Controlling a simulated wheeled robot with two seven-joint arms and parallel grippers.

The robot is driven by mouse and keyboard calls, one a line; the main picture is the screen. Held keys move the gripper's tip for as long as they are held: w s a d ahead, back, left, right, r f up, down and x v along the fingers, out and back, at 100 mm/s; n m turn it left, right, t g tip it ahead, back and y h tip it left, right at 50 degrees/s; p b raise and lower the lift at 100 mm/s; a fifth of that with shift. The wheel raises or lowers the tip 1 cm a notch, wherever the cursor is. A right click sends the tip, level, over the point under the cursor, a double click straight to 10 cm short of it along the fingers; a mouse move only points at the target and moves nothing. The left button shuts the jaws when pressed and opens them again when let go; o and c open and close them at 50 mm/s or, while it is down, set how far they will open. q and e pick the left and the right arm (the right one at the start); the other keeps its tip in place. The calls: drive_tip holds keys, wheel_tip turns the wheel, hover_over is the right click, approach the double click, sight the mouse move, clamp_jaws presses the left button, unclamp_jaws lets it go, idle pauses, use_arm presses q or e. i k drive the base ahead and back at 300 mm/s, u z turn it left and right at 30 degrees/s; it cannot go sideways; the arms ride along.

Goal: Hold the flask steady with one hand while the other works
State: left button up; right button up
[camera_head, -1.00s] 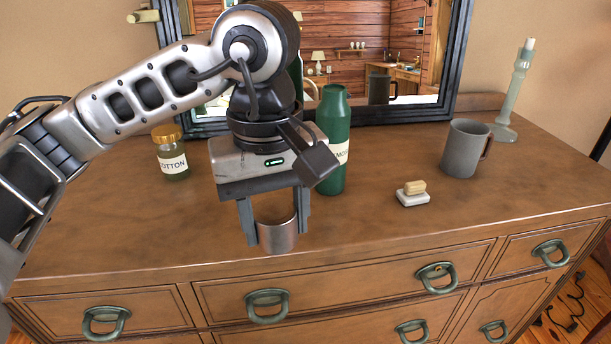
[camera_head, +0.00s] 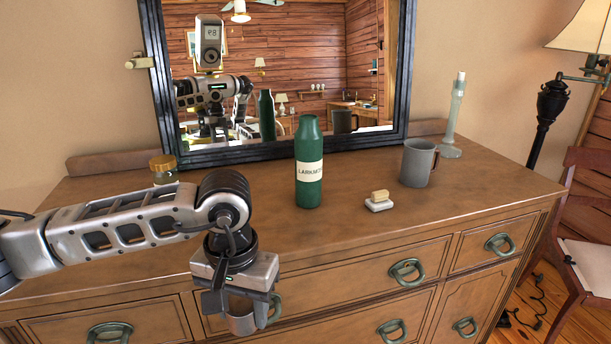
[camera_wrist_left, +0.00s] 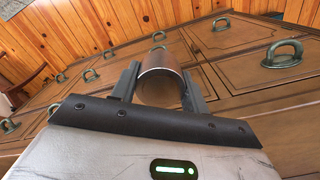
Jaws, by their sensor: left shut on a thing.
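The green flask (camera_head: 309,172) with a cream label stands upright on the dresser top, in front of the mirror, and nothing is touching it. My left gripper (camera_head: 244,312) is in front of the dresser's front edge, to the left of the flask and nearer to me. It is shut on a small metal cup (camera_head: 241,325). The cup also shows between the two fingers in the left wrist view (camera_wrist_left: 159,76), with its round end facing the camera. My right gripper is not in view.
A jar with a gold lid (camera_head: 163,167) is partly hidden behind my left arm. The dresser top (camera_head: 340,235) before the flask is clear.

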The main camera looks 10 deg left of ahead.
sight(308, 137)
drive_tip(key=u, duration=1.3)
drive_tip(key=k, duration=0.8)
drive_tip(key=z, duration=0.7)
drive_tip(key=i, duration=0.5)
drive_tip(key=u, duration=0.05)
